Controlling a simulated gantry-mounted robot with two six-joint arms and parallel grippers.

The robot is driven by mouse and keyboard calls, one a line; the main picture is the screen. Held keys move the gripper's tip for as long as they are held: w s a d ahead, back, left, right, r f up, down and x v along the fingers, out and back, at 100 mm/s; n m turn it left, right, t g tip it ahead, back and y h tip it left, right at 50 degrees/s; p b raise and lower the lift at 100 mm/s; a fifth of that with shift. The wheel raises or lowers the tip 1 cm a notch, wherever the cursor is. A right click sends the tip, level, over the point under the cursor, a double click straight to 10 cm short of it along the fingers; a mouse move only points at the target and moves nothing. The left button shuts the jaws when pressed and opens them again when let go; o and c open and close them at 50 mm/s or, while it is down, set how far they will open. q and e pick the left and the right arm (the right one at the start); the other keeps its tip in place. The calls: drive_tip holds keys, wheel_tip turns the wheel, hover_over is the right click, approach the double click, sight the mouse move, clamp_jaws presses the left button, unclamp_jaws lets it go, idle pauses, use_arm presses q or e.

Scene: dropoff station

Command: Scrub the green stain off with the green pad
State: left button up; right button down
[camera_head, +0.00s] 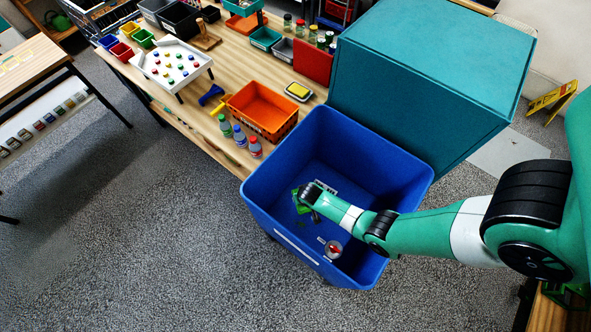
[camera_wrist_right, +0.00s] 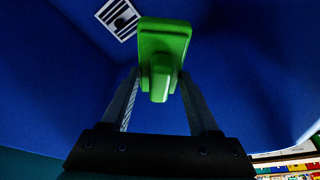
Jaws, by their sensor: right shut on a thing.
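My right gripper (camera_wrist_right: 160,88) is shut on the green pad (camera_wrist_right: 163,40), a block with a stubby grip pinched between the fingers. In the head view my right arm reaches down into the blue bin (camera_head: 262,203), and the gripper is partly hidden by the wrist. Green patches (camera_head: 302,208) show beside the wrist inside the bin; I cannot tell which is pad and which is stain. In the wrist view no stain shows on the blue surface past the pad, and whether the pad touches it is unclear. My left gripper is not in view.
A round red-and-white item (camera_head: 333,249) lies in the bin. A black-and-white marker (camera_wrist_right: 119,18) is on a blue surface. The bin's walls surround my gripper. A large teal box (camera_head: 430,80) stands behind; an orange tray (camera_head: 262,108) and bottles (camera_head: 240,136) are on the table.

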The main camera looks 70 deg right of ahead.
wheel_tip(320, 180, down, 34)
drive_tip(key=b, duration=3.1)
drive_tip(key=shift+f+b, duration=0.25)
drive_tip(key=shift+b, duration=0.05)
drive_tip(key=shift+r, duration=0.1)
